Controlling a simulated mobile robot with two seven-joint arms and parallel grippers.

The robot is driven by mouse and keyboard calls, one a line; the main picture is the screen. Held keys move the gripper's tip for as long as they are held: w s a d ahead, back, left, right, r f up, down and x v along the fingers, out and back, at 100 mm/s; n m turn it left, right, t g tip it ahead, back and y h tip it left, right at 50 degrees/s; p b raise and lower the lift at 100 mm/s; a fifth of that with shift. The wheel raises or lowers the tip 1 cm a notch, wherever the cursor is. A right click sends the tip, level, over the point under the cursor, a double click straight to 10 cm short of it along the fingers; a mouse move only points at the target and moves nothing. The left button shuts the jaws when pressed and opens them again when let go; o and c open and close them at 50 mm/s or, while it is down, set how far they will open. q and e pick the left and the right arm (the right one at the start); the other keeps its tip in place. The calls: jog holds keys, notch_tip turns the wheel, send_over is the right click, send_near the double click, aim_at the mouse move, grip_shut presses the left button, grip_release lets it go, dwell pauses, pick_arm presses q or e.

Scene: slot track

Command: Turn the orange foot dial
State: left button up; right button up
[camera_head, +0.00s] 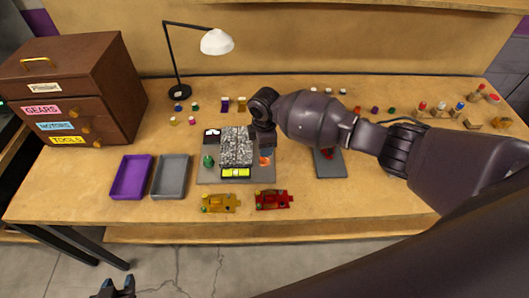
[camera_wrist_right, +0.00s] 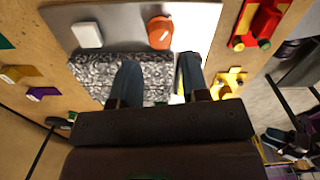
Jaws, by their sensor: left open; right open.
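My left gripper (camera_head: 115,287) is open and empty, low in front of the table.
A green knob (camera_head: 208,161) is on the plate's left. Purple (camera_head: 131,177) and grey (camera_head: 171,177) trays lie to the left. Yellow (camera_head: 220,203) and red (camera_head: 273,200) cars lie in front. A lamp (camera_head: 177,60) stands behind. A dark panel (camera_head: 330,165) lies right.

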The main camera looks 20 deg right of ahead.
notch_tip(320, 180, up, 5)
jog(key=shift+f, duration=0.1)
dwell(0.5)
